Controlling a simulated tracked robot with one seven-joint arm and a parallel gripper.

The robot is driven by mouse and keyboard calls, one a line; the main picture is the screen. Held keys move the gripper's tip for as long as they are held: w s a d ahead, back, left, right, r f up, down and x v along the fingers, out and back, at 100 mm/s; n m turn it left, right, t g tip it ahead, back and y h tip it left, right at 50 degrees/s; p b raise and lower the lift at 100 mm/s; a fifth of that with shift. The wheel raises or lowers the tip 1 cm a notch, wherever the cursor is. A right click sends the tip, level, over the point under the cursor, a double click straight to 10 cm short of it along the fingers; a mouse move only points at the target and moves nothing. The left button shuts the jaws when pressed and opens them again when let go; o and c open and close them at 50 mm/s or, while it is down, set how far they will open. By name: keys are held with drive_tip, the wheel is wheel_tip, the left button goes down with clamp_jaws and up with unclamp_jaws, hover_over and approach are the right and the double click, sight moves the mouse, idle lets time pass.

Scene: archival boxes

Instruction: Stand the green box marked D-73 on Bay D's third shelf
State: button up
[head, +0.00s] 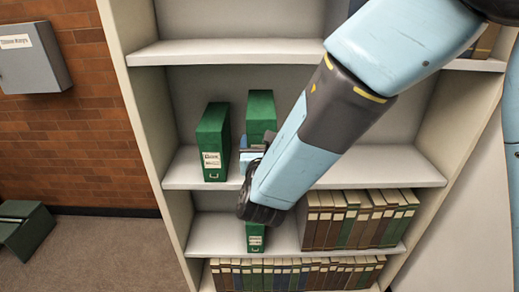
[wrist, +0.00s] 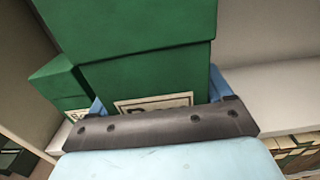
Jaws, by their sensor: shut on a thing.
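My gripper (head: 254,148) is shut on a green box (head: 261,112), which stands upright at the shelf with the books-filled shelf below it. In the wrist view the same green box (wrist: 150,65) fills the space between my blue fingers (wrist: 160,98). Its white label is mostly covered by my gripper, so its mark cannot be read. I cannot tell whether its base rests on the shelf board (head: 390,168).
A second green box (head: 213,140) stands just left of the held one; it also shows in the wrist view (wrist: 62,88). Another green box (head: 256,237) stands on the shelf below, left of brown and green volumes (head: 350,218). The board right of the held box is clear.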

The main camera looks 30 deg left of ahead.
drive_tip(key=x, duration=0.7)
drive_tip(key=shift+w+a, duration=0.2)
drive_tip(key=shift+w, duration=0.15)
drive_tip(key=shift+s+f, duration=0.1)
drive_tip(key=shift+f, duration=3.35)
drive_tip(key=o, duration=1.5)
drive_tip(key=v, duration=1.2)
